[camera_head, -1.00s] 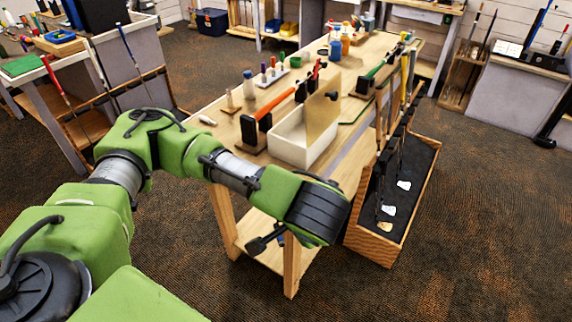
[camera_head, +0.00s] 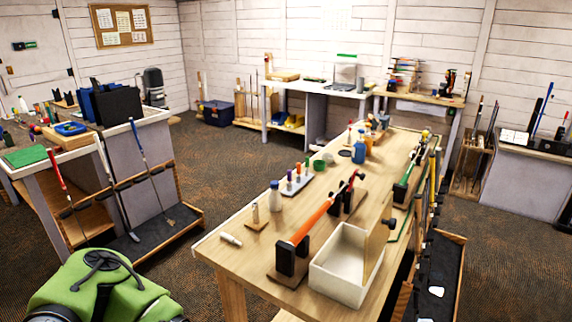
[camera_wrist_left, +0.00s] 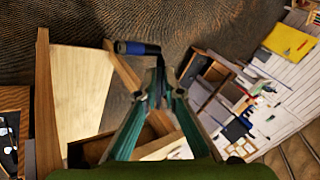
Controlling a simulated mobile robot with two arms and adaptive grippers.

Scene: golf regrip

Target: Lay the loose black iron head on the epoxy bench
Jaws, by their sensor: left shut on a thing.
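In the left wrist view my left gripper (camera_wrist_left: 159,88) is shut on a small dark thing, seemingly the black iron head (camera_wrist_left: 138,48), which shows as a black piece with a blue end beyond the fingertips. Its full shape is hard to make out. My gripper is outside the head view, where only my green arm shows at the lower left. A wooden bench (camera_head: 225,258) with bottles, clamps and a white box fills the middle of the head view. No label shows which bench is the epoxy bench.
A white open box (camera_head: 335,282) and an orange-shafted club in a black clamp (camera_head: 288,258) stand at the bench's near end. A left bench (camera_head: 30,172) has a club rack beside it. Other benches line the back wall. Carpeted floor lies open between the left and middle benches.

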